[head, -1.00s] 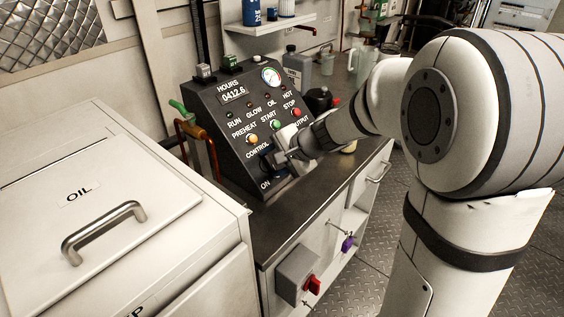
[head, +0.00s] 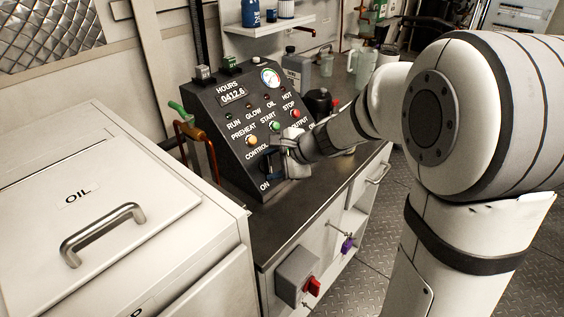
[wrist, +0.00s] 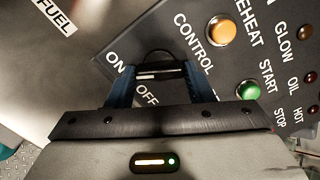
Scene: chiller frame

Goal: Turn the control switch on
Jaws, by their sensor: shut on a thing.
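The control switch (wrist: 154,56) is a black knob on the sloped dark control panel (head: 225,152), with CONTROL, ON and OFF lettering around it. My gripper (wrist: 160,74) has its blue fingers on both sides of the knob and is shut on it. In the head view my gripper (head: 277,156) is at the panel's lower part and partly covers the switch. The knob's pointing direction is hard to tell, as the fingers and gripper body hide much of it.
An orange PREHEAT button (wrist: 221,30) and a green START button (wrist: 248,90) sit close to my gripper. A white OIL cabinet (head: 120,190) stands left of the panel. A red-handled switch box (head: 297,277) is on the bench front. The dark bench top (head: 290,215) before the panel is clear.

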